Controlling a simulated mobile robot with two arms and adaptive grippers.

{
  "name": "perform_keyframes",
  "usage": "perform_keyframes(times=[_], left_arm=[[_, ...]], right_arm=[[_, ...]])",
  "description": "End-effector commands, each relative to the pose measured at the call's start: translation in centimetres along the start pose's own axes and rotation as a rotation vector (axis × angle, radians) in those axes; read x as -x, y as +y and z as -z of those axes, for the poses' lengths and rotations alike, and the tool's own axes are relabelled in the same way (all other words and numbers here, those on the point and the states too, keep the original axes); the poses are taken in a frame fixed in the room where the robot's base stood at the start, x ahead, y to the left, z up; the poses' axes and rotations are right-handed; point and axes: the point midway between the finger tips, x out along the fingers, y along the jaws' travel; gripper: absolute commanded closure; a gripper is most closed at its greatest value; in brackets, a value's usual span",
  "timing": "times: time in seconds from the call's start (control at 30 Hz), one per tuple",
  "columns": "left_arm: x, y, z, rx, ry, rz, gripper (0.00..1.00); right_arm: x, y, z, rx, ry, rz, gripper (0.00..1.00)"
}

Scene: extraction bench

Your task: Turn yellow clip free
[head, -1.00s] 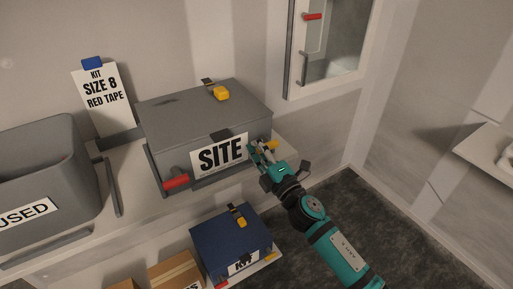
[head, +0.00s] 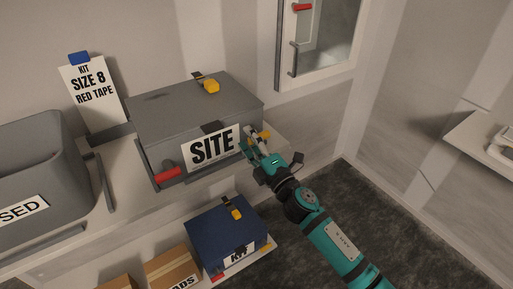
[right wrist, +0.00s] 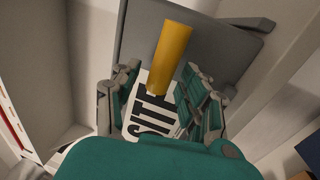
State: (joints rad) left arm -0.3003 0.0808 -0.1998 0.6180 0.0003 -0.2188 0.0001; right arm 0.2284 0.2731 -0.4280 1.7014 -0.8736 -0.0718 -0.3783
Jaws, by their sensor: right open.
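The grey SITE box (head: 168,112) stands on the bench, with a red clip (head: 168,174) at its front left and a yellow clip (head: 264,135) at its front right. In the right wrist view the yellow clip (right wrist: 170,55) is a plain bar standing out from the grey box (right wrist: 215,50). My right gripper (head: 251,138) is at the front right corner of the box, by the yellow clip. Its fingers are open in the right wrist view (right wrist: 163,88), with the clip's lower end between them and gaps to both sides. My left gripper is out of view.
Another yellow catch (head: 211,86) is on the box lid. A blue kit box (head: 212,226) and cardboard boxes (head: 172,268) sit on a shelf below. A grey bin (head: 35,150) and a kit card (head: 92,88) stand left. A wall cabinet (head: 320,45) is behind.

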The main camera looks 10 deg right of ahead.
Motion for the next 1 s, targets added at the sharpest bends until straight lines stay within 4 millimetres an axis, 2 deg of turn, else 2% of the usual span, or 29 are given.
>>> perform_keyframes(times=[0.17, 0.4, 0.6, 0.77, 1.0], left_arm=[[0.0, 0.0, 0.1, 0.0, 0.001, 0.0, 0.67], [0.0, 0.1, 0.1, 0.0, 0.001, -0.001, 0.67], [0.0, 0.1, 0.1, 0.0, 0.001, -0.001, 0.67], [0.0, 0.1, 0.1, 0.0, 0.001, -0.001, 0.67], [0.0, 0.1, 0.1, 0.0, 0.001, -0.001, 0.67]], right_arm=[[2.5, -0.1, 0.0, 0.0, -0.001, 0.003, 0.56], [7.8, -0.2, 0.0, -0.001, -0.001, 0.005, 0.56], [10.8, -0.2, -0.1, -0.001, -0.003, 0.005, 0.56], [11.8, -0.1, -0.1, 0.001, -0.002, 0.003, 0.56], [11.9, -0.1, -0.1, 0.001, -0.002, 0.003, 0.56]])
